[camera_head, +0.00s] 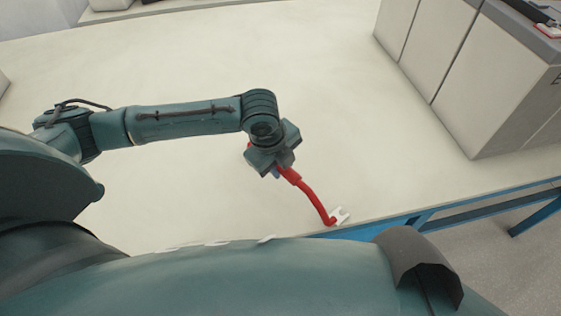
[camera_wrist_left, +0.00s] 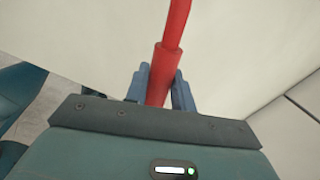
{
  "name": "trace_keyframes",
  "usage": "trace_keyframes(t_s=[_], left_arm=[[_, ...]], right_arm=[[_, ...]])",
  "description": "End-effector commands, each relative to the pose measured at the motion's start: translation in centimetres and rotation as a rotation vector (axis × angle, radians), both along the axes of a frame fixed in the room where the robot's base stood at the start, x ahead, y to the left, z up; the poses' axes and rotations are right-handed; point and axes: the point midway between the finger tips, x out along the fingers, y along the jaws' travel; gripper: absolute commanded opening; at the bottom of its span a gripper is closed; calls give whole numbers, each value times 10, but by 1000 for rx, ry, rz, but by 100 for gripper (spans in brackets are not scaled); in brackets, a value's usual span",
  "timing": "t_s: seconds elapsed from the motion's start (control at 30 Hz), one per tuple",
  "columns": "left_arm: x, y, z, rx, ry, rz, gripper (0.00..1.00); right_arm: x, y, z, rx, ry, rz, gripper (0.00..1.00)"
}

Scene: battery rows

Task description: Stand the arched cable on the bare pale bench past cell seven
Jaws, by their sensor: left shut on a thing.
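My left gripper (camera_head: 277,172) is shut on the cable's thicker sleeve over the pale bench (camera_head: 180,65). In the left wrist view, the cable (camera_wrist_left: 173,35) passes between the two blue fingers (camera_wrist_left: 159,85). I cannot tell whether the lug touches the bench. My right gripper is out of view.
Grey battery cells (camera_head: 480,80) stand in a row at the right, with a dark and red fitting (camera_head: 535,12) on top. Pale objects (camera_head: 150,10) sit at the back. A blue frame (camera_head: 400,224) runs under the front edge. The middle of the bench is bare.

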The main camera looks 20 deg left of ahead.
Motion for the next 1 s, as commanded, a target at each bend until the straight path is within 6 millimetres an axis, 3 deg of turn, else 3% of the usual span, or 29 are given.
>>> trace_keyframes(t_s=[0.47,0.5,0.77,0.93,1.0], left_arm=[[1,-1,-5,-2,-2,0,0],[1,-1,-5,-2,-2,0,28],[0,0,-5,-2,-1,0,49],[0,0,-5,0,-1,0,50],[-1,0,-6,1,3,0,56]], right_arm=[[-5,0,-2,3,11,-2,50],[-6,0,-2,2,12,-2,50],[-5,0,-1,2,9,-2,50],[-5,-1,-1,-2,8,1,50],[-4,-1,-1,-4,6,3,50]])
